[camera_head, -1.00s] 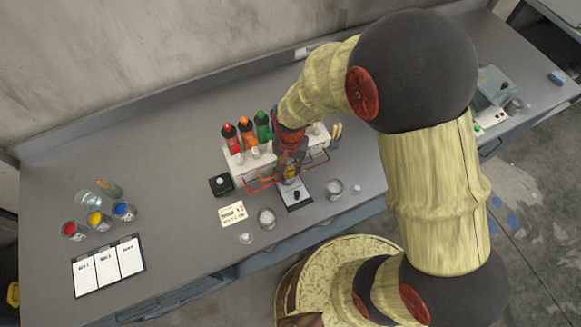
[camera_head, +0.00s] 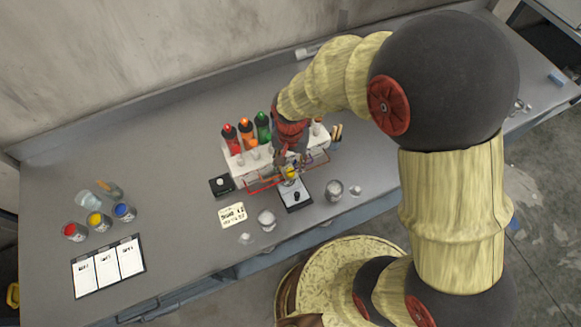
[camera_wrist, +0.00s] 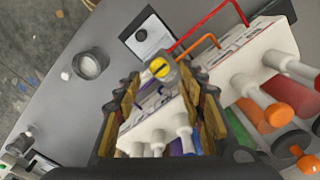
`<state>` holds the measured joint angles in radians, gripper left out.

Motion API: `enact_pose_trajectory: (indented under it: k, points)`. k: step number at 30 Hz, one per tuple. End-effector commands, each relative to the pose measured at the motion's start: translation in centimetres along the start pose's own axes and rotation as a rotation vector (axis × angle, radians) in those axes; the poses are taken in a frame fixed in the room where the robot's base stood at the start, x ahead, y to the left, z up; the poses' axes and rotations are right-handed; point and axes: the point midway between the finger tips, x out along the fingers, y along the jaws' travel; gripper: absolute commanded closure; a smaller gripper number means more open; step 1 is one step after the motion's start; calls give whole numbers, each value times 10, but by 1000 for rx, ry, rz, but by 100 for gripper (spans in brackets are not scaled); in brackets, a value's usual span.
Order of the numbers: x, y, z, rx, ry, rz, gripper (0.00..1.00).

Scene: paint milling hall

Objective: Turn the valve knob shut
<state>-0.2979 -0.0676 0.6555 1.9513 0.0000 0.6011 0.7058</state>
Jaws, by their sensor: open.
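A small grey valve knob with a yellow band (camera_wrist: 160,68) shows in the wrist view, just beyond and between my fingertips. In the head view a yellow spot (camera_head: 291,172) shows at the same place, beside the white dispenser rack (camera_head: 237,165). My gripper (camera_wrist: 160,88) is open, with one finger on each side of the knob's line. I cannot tell whether either finger touches it. In the head view my gripper (camera_head: 290,168) is at the rack's front and hides part of it. The knob's turn position is hard to read.
Red, orange and green bottles (camera_head: 247,130) stand in the rack. Thin red and orange bent rods (camera_wrist: 197,45) reach out near my fingers. A black-and-white plate (camera_head: 297,195) and a glass jar (camera_head: 334,188) are close in front. Paint cups (camera_head: 97,219) stand far left.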

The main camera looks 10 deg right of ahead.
Motion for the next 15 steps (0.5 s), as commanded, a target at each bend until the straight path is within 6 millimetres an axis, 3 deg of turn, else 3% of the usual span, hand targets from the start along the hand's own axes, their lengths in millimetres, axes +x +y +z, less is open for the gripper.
enact_pose_trajectory:
  k: [6,15]
  points:
    - [-46,0,0,0,2,-2,60]
    - [-78,0,0,0,0,0,60]
